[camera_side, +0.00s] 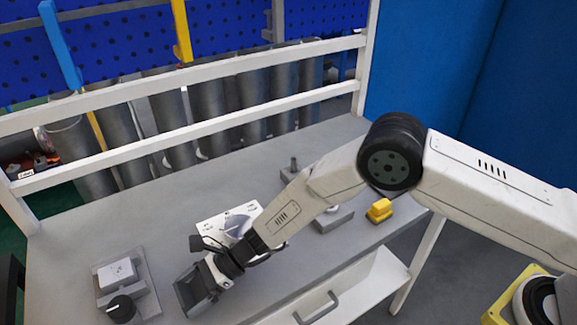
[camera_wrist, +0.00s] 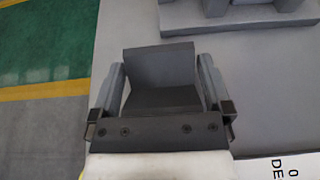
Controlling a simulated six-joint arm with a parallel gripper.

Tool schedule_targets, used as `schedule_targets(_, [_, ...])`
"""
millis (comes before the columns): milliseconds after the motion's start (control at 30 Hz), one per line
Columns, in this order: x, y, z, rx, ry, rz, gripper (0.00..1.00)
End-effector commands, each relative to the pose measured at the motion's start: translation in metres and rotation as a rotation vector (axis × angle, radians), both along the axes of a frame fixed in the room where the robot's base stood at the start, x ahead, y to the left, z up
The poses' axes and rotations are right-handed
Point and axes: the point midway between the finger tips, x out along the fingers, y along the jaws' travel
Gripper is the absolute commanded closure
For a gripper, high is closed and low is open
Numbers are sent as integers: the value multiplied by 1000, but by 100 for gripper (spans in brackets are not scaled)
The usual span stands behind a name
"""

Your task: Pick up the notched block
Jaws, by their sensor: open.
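A dark grey block with an angled, notch-like inner corner, which looks like the notched block (camera_wrist: 162,72), lies between the two fingers of my gripper (camera_wrist: 160,84) in the wrist view. The fingers stand along its left and right sides. They are open, and I cannot tell whether either touches it. In the side view my gripper (camera_side: 200,291) is low near the table's front edge. The grey shape at its end is hard to split into fingers and block there.
A grey fixture (camera_side: 145,268) with a white box and black knob stands left of my gripper. A printed white plate (camera_side: 212,213) with a rounded grey part lies behind my wrist. A yellow block (camera_side: 379,210) sits at the right. An open drawer (camera_side: 350,285) juts out in front.

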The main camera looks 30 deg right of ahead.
Motion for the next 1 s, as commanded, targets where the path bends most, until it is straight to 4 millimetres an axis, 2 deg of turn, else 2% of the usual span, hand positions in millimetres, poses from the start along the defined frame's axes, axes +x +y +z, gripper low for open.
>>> schedule_targets(300, [0,0,0,0,-1,0,0])
schedule_targets(333, [0,0,0,0,-1,0,3])
schedule_targets(633, [0,0,0,1,-1,0,98])
schedule_targets(1000, [2,1,4,7,-5,1,100])
